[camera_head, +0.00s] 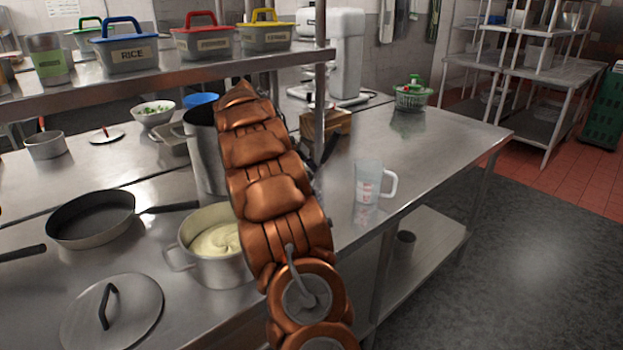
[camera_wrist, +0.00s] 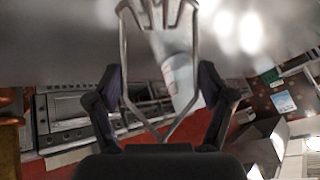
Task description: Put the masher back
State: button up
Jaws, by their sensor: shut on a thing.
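The masher (camera_wrist: 123,65) shows in the wrist view as a bent metal wire frame with a slotted head at the top edge. My gripper (camera_wrist: 160,112) has its dark fingers on either side of the frame and is shut on the masher. The grip itself is partly hidden by the dark shape at the bottom. In the head view my copper arm hides the masher and most of the gripper. A pot of pale mash (camera_head: 214,241) stands left of my arm. A wooden box (camera_head: 333,123) stands behind my arm, partly hidden.
A clear measuring jug (camera_head: 368,182) stands on the steel counter (camera_head: 425,150) right of my arm. A tall pot (camera_head: 205,160), a frying pan (camera_head: 92,217) and a lid (camera_head: 112,312) stand left. A shelf (camera_head: 180,78) with labelled bins crosses above. The counter's right part is mostly clear.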

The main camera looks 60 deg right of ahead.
jog(key=shift+f+b, duration=0.2)
jog(key=shift+b, duration=0.1)
jog(key=o, duration=1.1)
jog(key=shift+r, duration=0.1)
jog(key=shift+o, duration=0.2)
jog(key=shift+r+p, duration=0.2)
jog(key=shift+p, duration=0.2)
jog(key=shift+w+a+r, duration=0.1)
jog(key=shift+w+r, duration=0.05)
jog(key=shift+w, duration=0.05)
jog(key=b+v, duration=0.1)
jog(key=v, duration=0.5)
jog(key=shift+a+r+b, duration=0.2)
jog(key=shift+r+b, duration=0.15)
